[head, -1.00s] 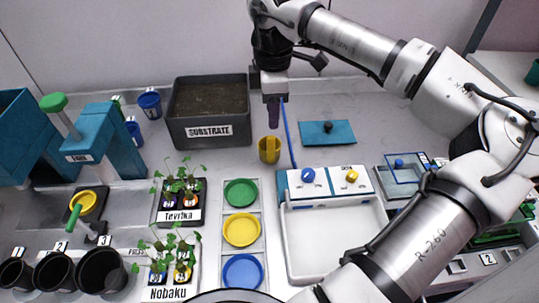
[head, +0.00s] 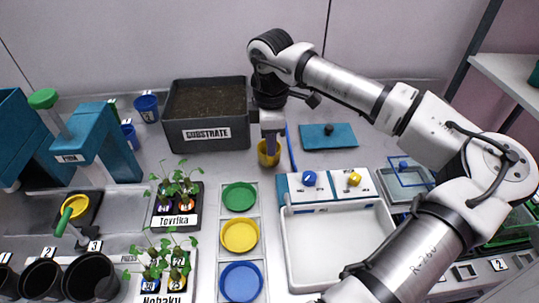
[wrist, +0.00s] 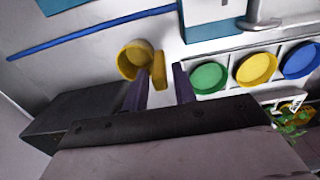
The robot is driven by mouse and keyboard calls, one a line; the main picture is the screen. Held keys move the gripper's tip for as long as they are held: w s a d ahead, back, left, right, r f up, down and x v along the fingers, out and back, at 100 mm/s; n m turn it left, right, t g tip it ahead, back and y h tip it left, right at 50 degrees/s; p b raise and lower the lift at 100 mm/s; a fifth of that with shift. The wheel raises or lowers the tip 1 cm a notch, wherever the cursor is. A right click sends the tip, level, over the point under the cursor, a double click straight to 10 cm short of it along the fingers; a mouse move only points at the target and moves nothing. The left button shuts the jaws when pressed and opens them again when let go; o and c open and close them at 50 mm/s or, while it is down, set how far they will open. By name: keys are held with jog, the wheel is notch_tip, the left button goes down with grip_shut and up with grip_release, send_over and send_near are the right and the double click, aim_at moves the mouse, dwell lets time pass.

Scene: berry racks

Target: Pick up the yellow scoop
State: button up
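The yellow scoop (head: 268,158) stands on the bench just right of the substrate box, its round cup opening upward. In the wrist view the scoop's cup (wrist: 133,60) has a flat yellow handle on its right side. My gripper (head: 270,143) is directly over the scoop in the head view and hides part of it. In the wrist view my gripper (wrist: 161,72) has its two dark fingers apart, one on each side of the handle, with gaps visible. The scoop still rests on the bench.
The substrate box (head: 207,132) stands close on the left. A blue rod (head: 290,148) lies just right of the scoop. A tray of green, yellow and blue dishes (head: 240,236) and a white bin (head: 338,240) lie in front. A teal plate (head: 328,137) lies behind right.

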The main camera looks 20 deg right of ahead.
grip_shut()
jog(key=shift+r, duration=0.1)
notch_tip(320, 180, up, 20)
jog(key=p, duration=0.8)
